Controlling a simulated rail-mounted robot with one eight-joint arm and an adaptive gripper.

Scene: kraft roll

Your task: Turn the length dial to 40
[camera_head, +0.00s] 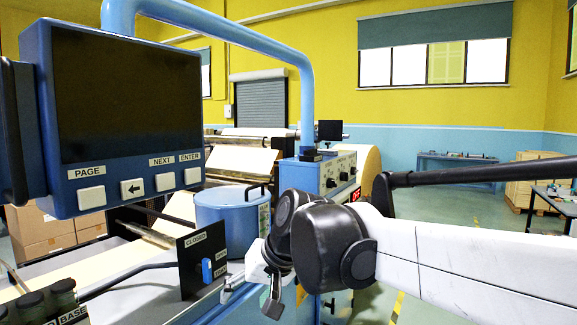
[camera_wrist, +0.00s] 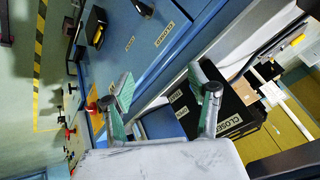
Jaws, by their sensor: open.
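A control panel (camera_head: 341,172) with several small dark dials stands on the blue machine in the head view. Its lettering is too small to read, so I cannot tell which dial is the length dial or where it points. My gripper (camera_head: 254,292) is in front of the machine, below and left of this panel, partly hidden by my wrist. In the wrist view my gripper (camera_wrist: 164,90) has its two fingers spread apart with nothing between them.
A black plate (camera_head: 190,256) marked CLOSED, with a blue lever (camera_head: 207,270), is just left of my gripper. A blue drum (camera_head: 226,218) stands behind it. A large screen unit (camera_head: 122,100) fills the left foreground. A red button (camera_wrist: 92,108) shows in the wrist view.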

